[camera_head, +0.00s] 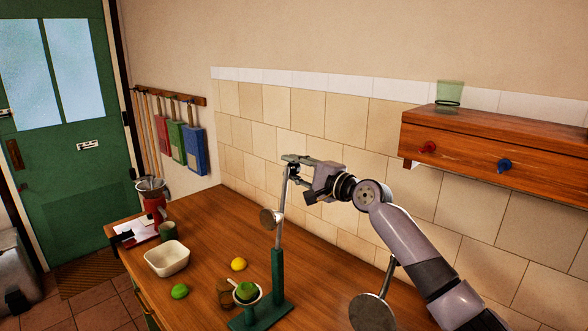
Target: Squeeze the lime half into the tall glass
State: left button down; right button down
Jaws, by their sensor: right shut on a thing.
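A green press stand (278,275) stands at the front of the wooden counter, with a metal rod rising from it and a round disc partway up. A green lime half (246,290) sits in the small pale cup of the press. My right gripper (293,161) is shut on the upper end of the rod, high above the cup. A small brownish see-through vessel (225,291) stands just left of the cup, partly hidden. A green see-through glass (449,94) stands on the wall shelf. I cannot tell which is the tall glass. My left gripper is out of view.
On the counter (215,222) are a yellow lemon (238,264), a green lime (180,291), a white bowl (167,258), a dark green cup (168,231) and a red thing with a metal bowl (153,190). A wooden drawer shelf (490,142) juts from the right wall.

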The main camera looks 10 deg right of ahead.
jog(key=shift+f, duration=0.15)
jog(key=shift+w+d+f+m+b, duration=0.2)
jog(key=shift+w+d+m+b, duration=0.15)
jog(key=shift+d, duration=0.2)
jog(key=shift+w+d+f+m+b, duration=0.2)
jog(key=shift+w+d+m, duration=0.15)
jog(key=shift+d, duration=0.15)
jog(key=c, duration=1.3)
grip_release()
jog(key=v, duration=1.2)
